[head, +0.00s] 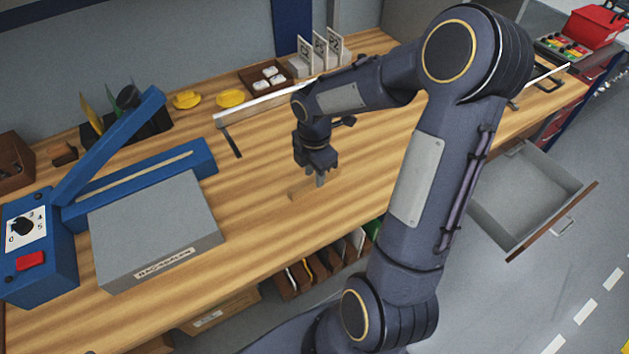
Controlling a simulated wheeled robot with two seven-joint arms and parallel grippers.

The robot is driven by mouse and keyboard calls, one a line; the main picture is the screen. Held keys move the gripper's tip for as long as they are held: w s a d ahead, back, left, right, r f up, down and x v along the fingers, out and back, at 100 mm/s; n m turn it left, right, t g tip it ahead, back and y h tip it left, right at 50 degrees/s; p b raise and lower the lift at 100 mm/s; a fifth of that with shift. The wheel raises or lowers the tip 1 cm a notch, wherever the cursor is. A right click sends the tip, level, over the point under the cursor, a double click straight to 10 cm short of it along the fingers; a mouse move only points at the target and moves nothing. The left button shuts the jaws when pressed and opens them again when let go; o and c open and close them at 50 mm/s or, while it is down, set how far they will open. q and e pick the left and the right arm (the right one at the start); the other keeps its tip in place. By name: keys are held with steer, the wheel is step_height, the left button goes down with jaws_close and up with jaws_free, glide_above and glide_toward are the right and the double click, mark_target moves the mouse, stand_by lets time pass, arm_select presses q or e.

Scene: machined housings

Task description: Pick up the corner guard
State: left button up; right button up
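A long pale angled strip (262,105), which looks like the corner guard, lies on the wooden bench, left of and behind my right gripper. Its right end passes close to my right arm, where I cannot tell how far it goes on. My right gripper (320,182) points down over the middle of the bench, apart from the strip, with a brownish patch or shadow beside its fingertips. Its fingers are small and seen from the side, so their opening is unclear. I see nothing held in it. My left gripper is not in view.
A blue machine (40,250) and a grey labelled box (155,225) stand at the left. Yellow pieces (231,97), a brown tray (268,76) and upright cards (320,50) are at the back. An open drawer (525,195) juts out at the right. The bench around the gripper is clear.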

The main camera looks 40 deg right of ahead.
mark_target(313, 179)
steer(key=shift+d+f, duration=0.15)
steer(key=shift+f, duration=1.4)
steer(key=shift+c, duration=0.4)
jaws_close()
